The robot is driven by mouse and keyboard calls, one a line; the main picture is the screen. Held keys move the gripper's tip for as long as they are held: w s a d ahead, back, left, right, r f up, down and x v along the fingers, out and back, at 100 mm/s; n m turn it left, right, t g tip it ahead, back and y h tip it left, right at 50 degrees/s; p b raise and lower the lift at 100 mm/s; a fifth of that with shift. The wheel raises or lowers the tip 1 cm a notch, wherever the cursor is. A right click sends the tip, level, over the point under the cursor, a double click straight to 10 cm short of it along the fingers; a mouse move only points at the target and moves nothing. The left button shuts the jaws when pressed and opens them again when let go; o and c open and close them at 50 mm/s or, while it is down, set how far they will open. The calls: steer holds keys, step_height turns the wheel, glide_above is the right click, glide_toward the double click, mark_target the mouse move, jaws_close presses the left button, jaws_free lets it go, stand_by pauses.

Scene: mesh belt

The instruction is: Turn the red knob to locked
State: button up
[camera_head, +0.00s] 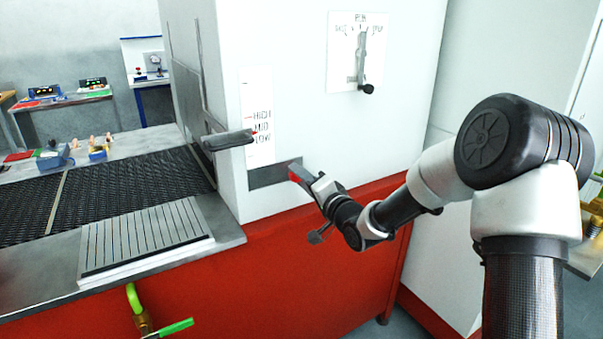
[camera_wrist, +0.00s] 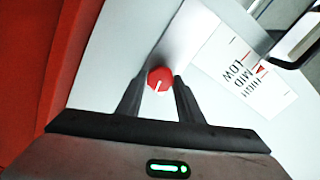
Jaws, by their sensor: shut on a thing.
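The red knob (camera_wrist: 159,78) is round, with a short white line on its face, and sits on the machine's white front. The line points down and slightly left in the wrist view. My gripper (camera_wrist: 158,82) has its two dark fingers on either side of the knob, shut on it. In the head view my gripper (camera_head: 300,174) is at the grey plate (camera_head: 267,178) low on the white housing. A small red patch shows at its end there, but I cannot tell whether it is the knob. No marking for locked is readable.
A HIGH/MID/LOW scale (camera_head: 260,105) with a dark lever handle (camera_head: 228,139) is left of my arm. A dial plate with a black-knobbed lever (camera_head: 367,88) is above. A green-handled valve (camera_head: 142,318) projects below the belt (camera_head: 110,195).

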steer(key=shift+m+p, duration=0.55)
steer(key=shift+m, duration=0.55)
steer(key=o, duration=1.1)
steer(key=shift+c, duration=0.2)
steer(key=p+v, duration=0.1)
steer(key=v, duration=1.6)
steer(key=shift+s+d, duration=0.2)
